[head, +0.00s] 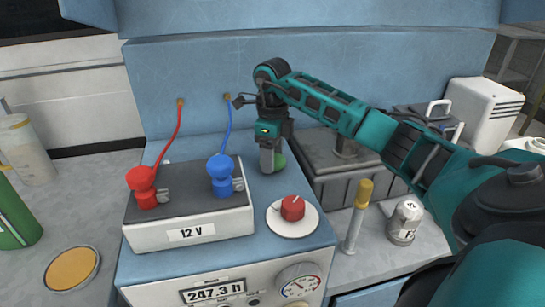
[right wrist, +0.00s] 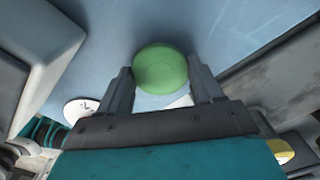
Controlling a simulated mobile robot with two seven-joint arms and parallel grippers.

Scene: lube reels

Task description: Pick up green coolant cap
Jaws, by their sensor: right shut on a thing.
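In the right wrist view the round green cap (right wrist: 161,69) sits between the two fingers of my right gripper (right wrist: 160,84). The fingers are shut on it from both sides. The gripper points down at the blue surface, and I cannot tell whether the cap is lifted clear of it. My left gripper is not in view.
A red knob (head: 292,208) on a white dial is in front. A yellow-topped cylinder (head: 357,215) and a small white canister (head: 405,222) stand at right. A grey basin (head: 328,165) lies behind them.

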